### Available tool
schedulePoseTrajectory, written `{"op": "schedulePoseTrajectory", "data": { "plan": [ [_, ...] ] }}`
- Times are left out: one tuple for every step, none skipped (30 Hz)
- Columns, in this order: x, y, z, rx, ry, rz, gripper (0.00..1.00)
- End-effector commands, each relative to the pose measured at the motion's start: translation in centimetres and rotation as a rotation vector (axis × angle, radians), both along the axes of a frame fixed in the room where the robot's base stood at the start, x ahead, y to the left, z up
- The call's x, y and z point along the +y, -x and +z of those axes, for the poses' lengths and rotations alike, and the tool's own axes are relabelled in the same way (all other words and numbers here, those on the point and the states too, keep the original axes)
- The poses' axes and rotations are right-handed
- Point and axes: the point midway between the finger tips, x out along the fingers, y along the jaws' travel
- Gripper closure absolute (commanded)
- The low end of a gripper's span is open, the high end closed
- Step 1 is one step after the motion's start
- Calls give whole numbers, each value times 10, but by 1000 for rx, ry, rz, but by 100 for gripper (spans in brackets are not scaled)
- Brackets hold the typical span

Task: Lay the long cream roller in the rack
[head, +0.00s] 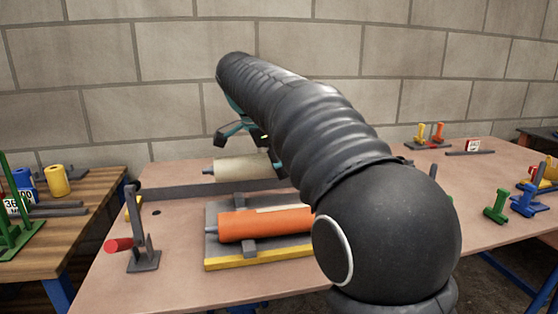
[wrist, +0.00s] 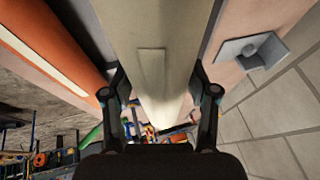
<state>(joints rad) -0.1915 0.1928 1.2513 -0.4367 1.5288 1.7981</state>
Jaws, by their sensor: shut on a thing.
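The long cream roller (head: 238,168) lies level behind the orange roller in the head view, its right part hidden by my arm. In the wrist view the cream roller (wrist: 160,50) runs lengthwise between my fingers. My gripper (wrist: 160,95) is shut on it, one finger on each side. In the head view my gripper (head: 243,135) is partly hidden behind my arm, above the roller. A long dark grey rail (head: 165,192) runs just in front of the roller. I cannot tell which fixture is the rack, or whether the roller touches a support.
An orange roller (head: 245,226) lies on a grey base with a yellow front edge (head: 240,262). A dark upright stand (head: 140,235) and a red cylinder (head: 118,245) are at left. Green (head: 497,207) and blue (head: 527,202) pieces stand at right. A brick wall (head: 300,50) is behind.

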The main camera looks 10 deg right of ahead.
Motion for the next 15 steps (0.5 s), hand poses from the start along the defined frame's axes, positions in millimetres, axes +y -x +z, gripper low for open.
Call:
{"op": "schedulePoseTrajectory", "data": {
  "plan": [
    [0, 0, -5, -3, 0, 0, 100],
    [0, 0, -7, -3, 0, 0, 100],
    [0, 0, -10, -3, 0, 0, 100],
    [0, 0, -13, -3, 0, 0, 100],
    [0, 0, -15, -3, 0, 0, 100],
    [0, 0, -18, -3, 0, 0, 100],
    [0, 0, -20, -3, 0, 0, 100],
    [0, 0, -22, -3, 0, 0, 100],
    [0, 0, -25, -3, 0, 0, 100],
    [0, 0, -27, -3, 0, 0, 100],
    [0, 0, -29, -3, 0, 0, 100],
    [0, 0, -32, -3, 0, 0, 100],
    [0, 0, -33, -3, 0, 0, 100],
    [0, 0, -35, -3, 0, 0, 100],
    [0, 0, -36, -4, 0, 1, 100]
  ]
}}
